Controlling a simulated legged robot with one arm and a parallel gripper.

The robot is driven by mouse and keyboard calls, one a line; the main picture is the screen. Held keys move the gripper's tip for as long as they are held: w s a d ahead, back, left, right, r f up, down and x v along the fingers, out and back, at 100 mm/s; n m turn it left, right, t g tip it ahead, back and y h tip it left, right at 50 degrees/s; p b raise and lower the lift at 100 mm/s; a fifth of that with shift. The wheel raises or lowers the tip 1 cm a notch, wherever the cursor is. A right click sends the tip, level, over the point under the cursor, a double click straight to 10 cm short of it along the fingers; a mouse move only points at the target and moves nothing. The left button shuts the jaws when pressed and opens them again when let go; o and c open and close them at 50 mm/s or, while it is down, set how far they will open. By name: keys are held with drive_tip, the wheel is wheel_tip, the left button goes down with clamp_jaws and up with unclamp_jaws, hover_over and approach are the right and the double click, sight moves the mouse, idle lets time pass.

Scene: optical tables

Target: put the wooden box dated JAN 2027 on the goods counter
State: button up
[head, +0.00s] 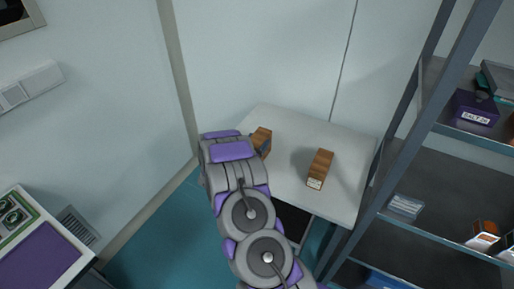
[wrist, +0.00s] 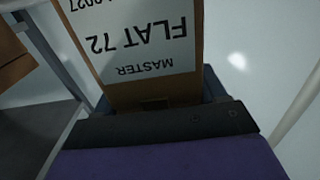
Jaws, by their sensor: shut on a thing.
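My gripper (head: 264,149) is at the left part of a white-topped counter (head: 283,180), mostly hidden behind my arm in the head view. It is shut on a wooden box (head: 261,136). In the wrist view this box (wrist: 185,65) fills the upper middle, its white label upside down, reading "MASTER", "FLAT 72" and a date ending in 2027; the month is cut off. I cannot tell whether the box touches the counter top. A second wooden box (head: 321,166) with a small white label stands on the counter to the right; its label is too small to read.
A dark metal shelf rack (head: 440,175) stands right of the counter, holding a purple box (head: 474,108) and other goods. A wall is close behind the counter. The counter top is clear between the two boxes. A purple-topped unit (head: 40,255) is at lower left.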

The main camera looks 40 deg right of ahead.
wheel_tip(320, 180, down, 2)
drive_tip(key=shift+a+f+b, duration=0.1)
drive_tip(key=shift+f+b, duration=0.1)
drive_tip(key=shift+b, duration=0.1)
drive_tip(key=shift+f, duration=0.2)
drive_tip(key=o, duration=1.4)
drive_tip(key=shift+s+a+f, duration=0.1)
drive_tip(key=shift+s+f, duration=0.05)
drive_tip(key=shift+f, duration=0.05)
drive_tip(key=shift+o, duration=0.2)
drive_tip(key=shift+r, duration=0.1)
